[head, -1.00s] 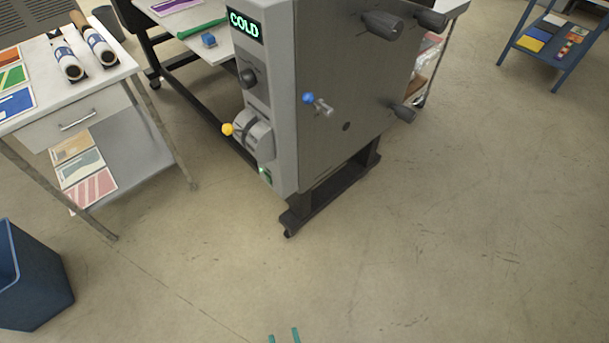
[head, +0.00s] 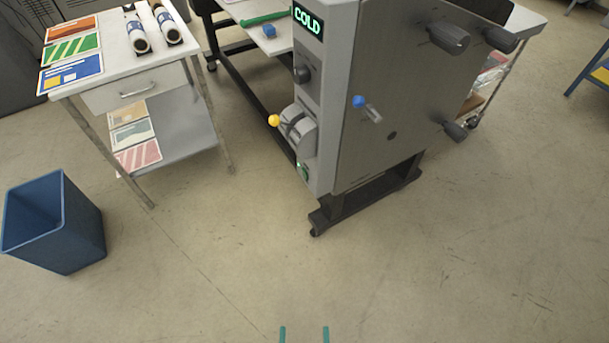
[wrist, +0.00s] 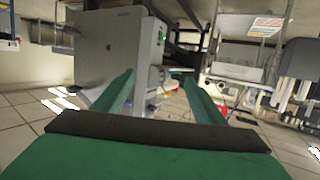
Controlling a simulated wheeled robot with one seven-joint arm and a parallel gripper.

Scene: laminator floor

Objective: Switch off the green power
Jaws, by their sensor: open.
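The green power switch (head: 303,170) is a small green rocker low on the narrow grey control face of the laminator (head: 322,90). It sits below the grey dial with the yellow-knobbed lever (head: 274,120). Its rocker position is too small to tell. My gripper (head: 304,334) shows only as two green fingertips at the bottom edge of the head view, apart and empty, well short of the machine. In the wrist view my gripper (wrist: 158,85) is open, with its green fingers spread and nothing between them. The laminator's grey housing (wrist: 105,50) stands beyond them.
The display reads COLD (head: 307,20). The laminator's dark foot (head: 335,212) reaches forward. A white table (head: 115,92) and blue bin (head: 62,225) stand left. Floor in front is clear.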

